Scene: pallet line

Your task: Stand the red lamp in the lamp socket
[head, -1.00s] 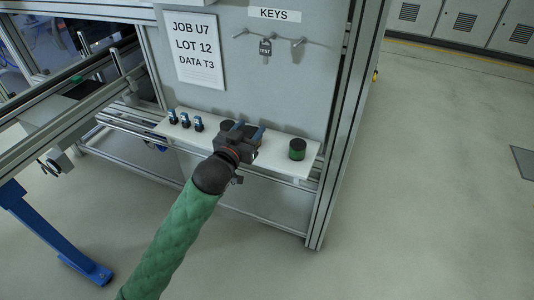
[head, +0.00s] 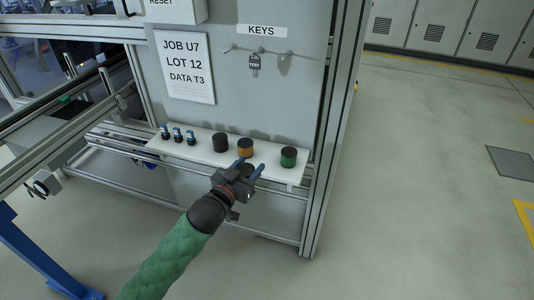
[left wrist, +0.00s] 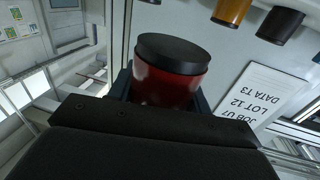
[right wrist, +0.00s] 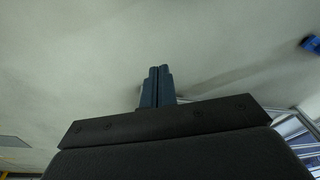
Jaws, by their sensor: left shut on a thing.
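My left gripper (head: 250,166) is shut on the red lamp (left wrist: 168,84), a red cylinder with a black cap, held just in front of the white shelf (head: 205,151). In the head view the fingers stand on both sides of the lamp's dark cap, and its red body is hidden. In the left wrist view the lamp fills the jaws, cap outward. My right gripper (right wrist: 157,86) shows only in the right wrist view, with its fingers together and nothing between them, over bare floor. I cannot make out a lamp socket in any view.
On the shelf stand a black cylinder (head: 220,142), an orange lamp (head: 245,148), a green lamp (head: 288,157) and three small blue-and-black parts (head: 178,135). A metal post (head: 325,150) bounds the shelf's right; open floor lies beyond.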

